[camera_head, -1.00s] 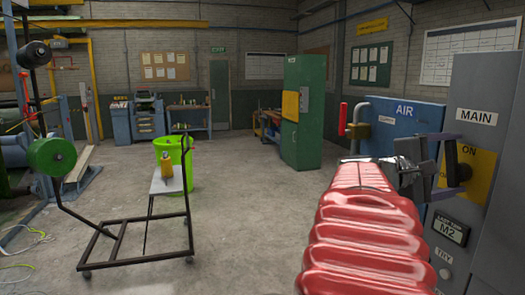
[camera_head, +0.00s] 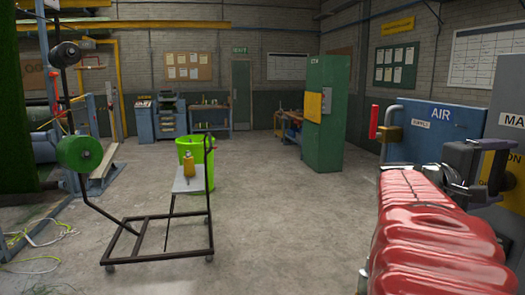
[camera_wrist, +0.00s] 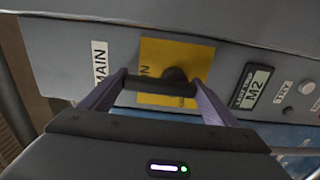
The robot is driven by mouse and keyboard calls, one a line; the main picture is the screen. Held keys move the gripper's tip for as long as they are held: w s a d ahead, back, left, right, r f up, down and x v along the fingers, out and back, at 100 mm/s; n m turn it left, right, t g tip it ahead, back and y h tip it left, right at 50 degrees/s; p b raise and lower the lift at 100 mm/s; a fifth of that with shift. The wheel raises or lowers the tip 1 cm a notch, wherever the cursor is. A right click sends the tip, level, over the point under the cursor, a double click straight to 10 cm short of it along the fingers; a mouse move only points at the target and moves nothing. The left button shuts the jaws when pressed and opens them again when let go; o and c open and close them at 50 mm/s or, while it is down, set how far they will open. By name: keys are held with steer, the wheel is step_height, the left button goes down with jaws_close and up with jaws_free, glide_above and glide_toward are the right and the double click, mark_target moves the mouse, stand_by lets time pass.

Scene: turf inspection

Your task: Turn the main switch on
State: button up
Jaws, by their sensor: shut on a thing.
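The main switch is on a grey cabinet; its yellow plate (camera_wrist: 180,52) sits between the MAIN label (camera_wrist: 100,62) and the M2 display (camera_wrist: 250,88) in the wrist view. Its black handle (camera_wrist: 160,86) lies between the fingertips of my gripper (camera_wrist: 160,88), which is shut on it. The handle runs along the line from the MAIN label to the display. The plate's lettering is partly covered. In the head view, my gripper (camera_head: 474,160) is at the right in front of the yellow plate (camera_head: 499,168), and the handle is mostly hidden.
A blue AIR panel (camera_head: 430,125) with a red handle (camera_head: 373,122) stands just left of the main cabinet. A TRY button (camera_wrist: 284,88) is beside the display. A black trolley (camera_head: 150,235) and green bin (camera_head: 195,150) stand left. The floor between is clear.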

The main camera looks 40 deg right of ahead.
steer(key=shift+f, duration=0.1)
steer(key=o, duration=1.5)
steer(key=shift+a, duration=0.1)
steer(key=shift+v, duration=3.65)
steer(key=shift+w, duration=0.1)
steer(key=shift+f, duration=0.1)
